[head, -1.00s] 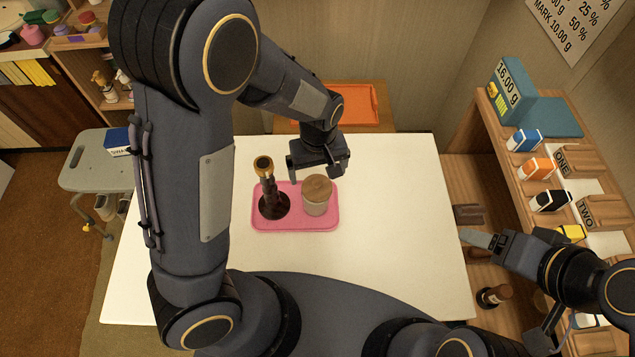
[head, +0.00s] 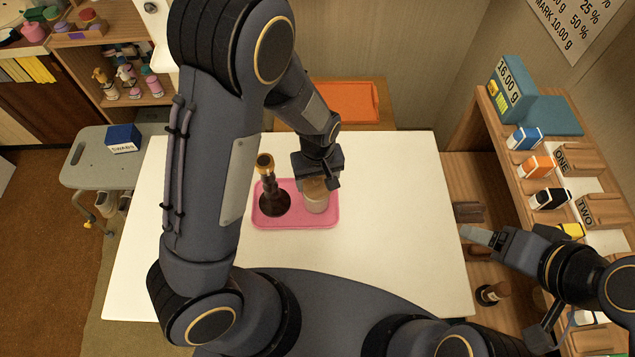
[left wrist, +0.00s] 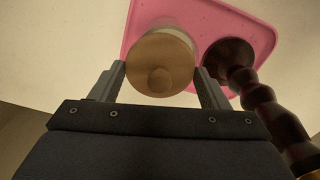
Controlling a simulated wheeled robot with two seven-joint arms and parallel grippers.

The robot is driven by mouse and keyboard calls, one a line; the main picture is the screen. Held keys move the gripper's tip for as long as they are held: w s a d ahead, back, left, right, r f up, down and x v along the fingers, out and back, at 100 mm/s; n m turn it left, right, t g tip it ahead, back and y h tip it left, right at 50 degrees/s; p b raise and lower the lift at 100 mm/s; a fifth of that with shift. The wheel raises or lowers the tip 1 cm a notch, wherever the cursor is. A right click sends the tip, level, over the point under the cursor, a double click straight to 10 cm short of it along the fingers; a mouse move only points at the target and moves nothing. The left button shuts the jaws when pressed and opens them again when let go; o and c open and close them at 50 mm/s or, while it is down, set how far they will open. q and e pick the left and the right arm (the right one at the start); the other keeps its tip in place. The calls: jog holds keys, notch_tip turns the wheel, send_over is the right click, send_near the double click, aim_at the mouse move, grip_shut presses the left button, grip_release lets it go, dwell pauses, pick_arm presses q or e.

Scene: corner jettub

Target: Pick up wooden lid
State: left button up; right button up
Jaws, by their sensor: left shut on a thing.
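The wooden lid (head: 314,186) sits on top of a pale jar (head: 316,203) standing on a pink tray (head: 262,222). In the left wrist view the round lid (left wrist: 160,62) has a small knob and lies between my two fingers. My left gripper (head: 320,183) is above the jar, shut on the lid; in the left wrist view its fingertips (left wrist: 160,70) are at the lid's two sides. The hand hides part of the lid in the head view. My right gripper (head: 480,236) is at the right, away from the tray; its jaws are not clear.
A dark turned wooden piece (head: 272,195) with a round base stands on the tray close beside the jar; it also shows in the left wrist view (left wrist: 262,100). The white table (head: 400,220) is clear around the tray. A wooden shelf (head: 520,170) with small boxes stands at the right.

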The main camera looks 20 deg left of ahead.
pick_arm(q)
jog(key=shift+r, duration=0.1)
jog(key=shift+c, duration=0.3)
jog(key=shift+r, duration=0.5)
jog(key=r, duration=0.2)
jog(key=shift+s+d+r, duration=0.15)
jog(key=shift+s+r, duration=0.05)
jog(key=shift+r, duration=0.2)
jog(key=s+d+r+p, duration=0.1)
jog(key=s+d+r, duration=0.2)
jog(key=s+r, duration=0.6)
jog(key=s, duration=0.4)
jog(key=shift+s, duration=0.15)
jog(key=n+p, duration=0.1)
jog(key=n, duration=0.5)
send_over(318, 181)
jog(key=f, duration=0.7)
jog(key=shift+s+a, duration=0.15)
jog(key=shift+s, duration=0.15)
